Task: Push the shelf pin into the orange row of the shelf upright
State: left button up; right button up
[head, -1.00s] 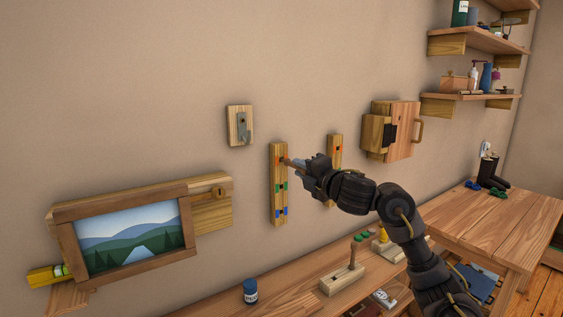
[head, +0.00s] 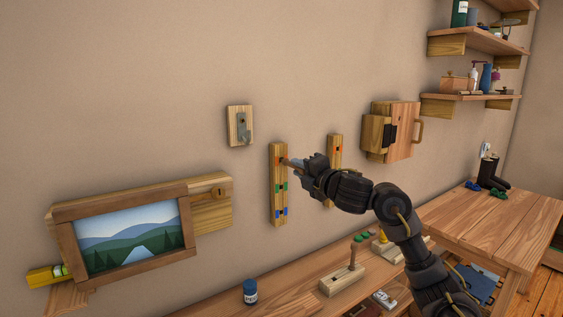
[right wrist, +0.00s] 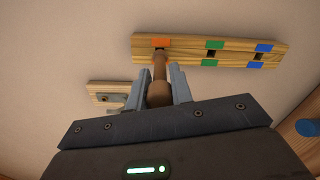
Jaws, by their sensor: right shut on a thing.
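The shelf upright (head: 278,205) is a pale wooden strip on the wall with orange, green and blue marks, each row having a dark hole. In the right wrist view the upright (right wrist: 235,53) lies across the top, its orange mark (right wrist: 161,43) at the left end. My right gripper (head: 298,164) is shut on the brown shelf pin (head: 288,162). In the right wrist view the pin (right wrist: 158,82) points from between the fingers at the orange row. Its tip covers most of that hole; I cannot tell how deep it sits. My left gripper is out of view.
A second marked upright (head: 335,150) stands behind my right gripper. A hook plate (head: 240,126) is up to the left, a framed picture (head: 130,235) lower left, and a small wooden cabinet (head: 390,130) to the right. The bench (head: 280,285) below holds a blue jar (head: 250,291).

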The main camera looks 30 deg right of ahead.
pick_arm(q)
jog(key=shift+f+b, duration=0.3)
pick_arm(e)
jog(key=shift+w, duration=0.95)
jog(key=o, duration=1)
jog(key=shift+s, duration=0.1)
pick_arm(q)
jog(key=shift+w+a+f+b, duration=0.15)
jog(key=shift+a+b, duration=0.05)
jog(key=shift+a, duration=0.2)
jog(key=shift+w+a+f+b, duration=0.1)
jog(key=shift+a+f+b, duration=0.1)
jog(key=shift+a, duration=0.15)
pick_arm(e)
jog(key=s, duration=1)
jog(key=shift+s+a, duration=0.1)
jog(key=shift+s, duration=0.2)
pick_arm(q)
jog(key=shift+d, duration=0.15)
